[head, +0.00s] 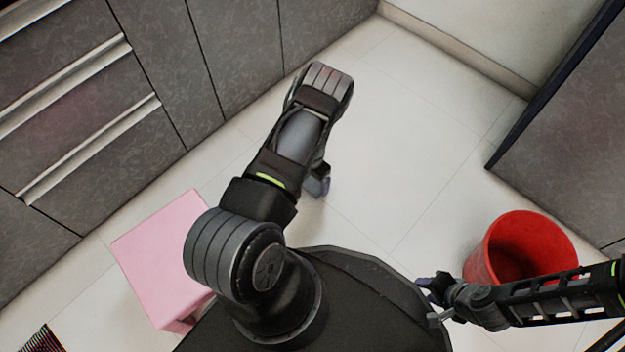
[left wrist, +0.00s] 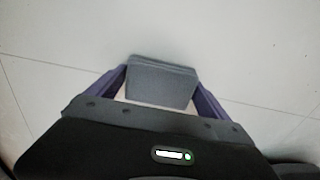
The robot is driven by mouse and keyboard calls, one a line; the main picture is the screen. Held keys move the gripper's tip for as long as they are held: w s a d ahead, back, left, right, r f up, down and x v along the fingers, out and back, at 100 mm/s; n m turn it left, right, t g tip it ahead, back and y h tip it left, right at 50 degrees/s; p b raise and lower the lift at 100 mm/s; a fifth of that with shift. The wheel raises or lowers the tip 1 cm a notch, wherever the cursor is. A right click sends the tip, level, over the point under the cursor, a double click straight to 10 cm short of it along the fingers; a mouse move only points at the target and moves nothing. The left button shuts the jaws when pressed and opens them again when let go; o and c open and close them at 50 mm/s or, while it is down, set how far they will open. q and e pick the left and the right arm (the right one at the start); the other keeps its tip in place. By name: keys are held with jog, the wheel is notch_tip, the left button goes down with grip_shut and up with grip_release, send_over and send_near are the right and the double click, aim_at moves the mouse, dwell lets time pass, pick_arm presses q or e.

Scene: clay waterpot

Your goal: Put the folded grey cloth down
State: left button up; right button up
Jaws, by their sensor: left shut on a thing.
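The folded grey cloth (left wrist: 162,82) shows in the left wrist view as a thick, flat-sided block between the two purple-grey fingers of my left gripper (left wrist: 163,76). The gripper is shut on it, and pale floor tiles lie beyond it. In the head view my left gripper (head: 318,182) is mostly hidden under my arm, over the open floor. The cloth cannot be told clearly from the fingers there. The height of the cloth above the floor cannot be told. My right gripper (head: 430,301) is at the lower right, its fingers apart with nothing between them.
A pink box-like stool (head: 160,255) stands left of my left arm. A red bucket (head: 520,245) stands at the right, close to my right arm. Grey cabinets with drawers (head: 85,95) line the upper left. A dark grey unit (head: 580,140) is at the right. The middle floor (head: 400,150) is clear.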

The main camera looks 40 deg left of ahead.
aim_at(313, 179)
pick_arm(q)
jog(key=shift+f, duration=0.2)
jog(key=o, duration=1)
jog(key=shift+r, duration=0.1)
jog(key=shift+o, duration=0.2)
jog(key=shift+r, duration=0.25)
notch_tip(313, 179, up, 12)
jog(key=p, duration=0.5)
jog(key=shift+p, duration=0.3)
jog(key=shift+f, duration=0.15)
